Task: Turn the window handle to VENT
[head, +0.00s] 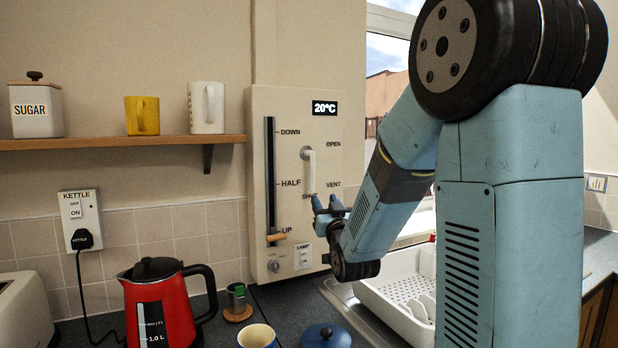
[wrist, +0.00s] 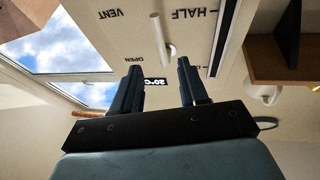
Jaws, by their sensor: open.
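The window handle (head: 309,168) is a pale lever on the beige wall panel (head: 290,105). It hangs down from its pivot toward the SHUT mark, with OPEN and VENT printed to its right. My gripper (head: 325,202) is just below and in front of the handle's lower end, fingers pointing up. In the wrist view, where the panel appears upside down, the handle (wrist: 163,36) shows beyond and between the open fingertips (wrist: 159,64). Nothing is held, and I see no clear contact. The SHUT mark is partly hidden near the fingers in the head view.
Left of the handle is a slider (head: 270,180) with its wooden knob low at UP. A lamp switch (head: 303,257) and small dial sit beneath. A red kettle (head: 160,305), cups and a white dish rack (head: 400,285) stand on the counter below.

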